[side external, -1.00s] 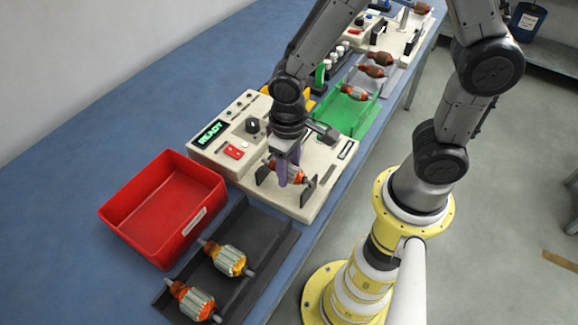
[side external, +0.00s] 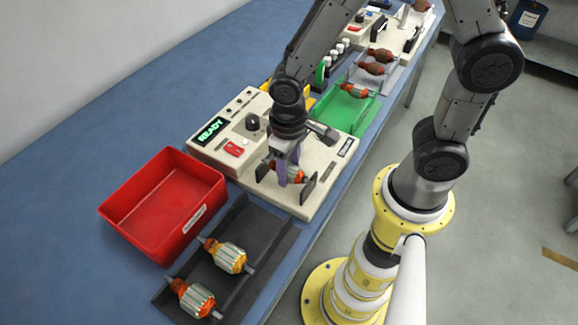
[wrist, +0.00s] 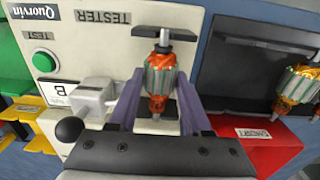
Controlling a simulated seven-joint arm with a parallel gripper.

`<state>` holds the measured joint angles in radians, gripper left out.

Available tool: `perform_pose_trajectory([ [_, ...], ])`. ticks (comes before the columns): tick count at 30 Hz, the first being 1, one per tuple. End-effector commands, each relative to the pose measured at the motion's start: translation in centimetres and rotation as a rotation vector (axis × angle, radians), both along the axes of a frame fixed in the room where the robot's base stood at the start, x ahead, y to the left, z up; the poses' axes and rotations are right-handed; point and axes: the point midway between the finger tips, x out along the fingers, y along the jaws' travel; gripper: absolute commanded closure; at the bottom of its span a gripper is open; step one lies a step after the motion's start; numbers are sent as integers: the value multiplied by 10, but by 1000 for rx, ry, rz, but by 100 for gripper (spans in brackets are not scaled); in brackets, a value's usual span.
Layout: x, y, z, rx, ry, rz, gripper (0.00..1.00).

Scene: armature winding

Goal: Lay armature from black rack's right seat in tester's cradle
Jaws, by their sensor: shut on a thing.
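An armature with orange windings (side external: 297,175) is between the two dark upright plates of the cradle (side external: 308,190) on the cream tester (side external: 325,160). My gripper (side external: 286,180) points down and is shut on the armature's middle. In the wrist view the armature (wrist: 160,78) lies between my purple fingers (wrist: 160,95), its upper shaft end at a dark cradle plate (wrist: 165,34). I cannot tell whether the shaft rests in the plates; the other plate is mostly hidden there. The black rack (side external: 262,232) holds two armatures (side external: 229,257), and its right seat is empty.
A red bin (side external: 165,205) stands left of the tester, beside the rack, and looks empty. A green tray (side external: 345,110) with an armature lies behind the tester. A grey tray with darker armatures (side external: 372,68) is farther back. The blue bench is clear at left.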

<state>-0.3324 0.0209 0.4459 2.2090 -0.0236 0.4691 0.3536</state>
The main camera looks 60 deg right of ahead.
Motion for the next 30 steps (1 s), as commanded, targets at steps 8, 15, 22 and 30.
perform_pose_trajectory([
  [8,0,0,0,0,0,0,16],
  [15,0,0,0,0,1,0,16],
  [22,1,0,15,1,-3,0,16],
  [30,2,1,72,3,-8,0,16],
])
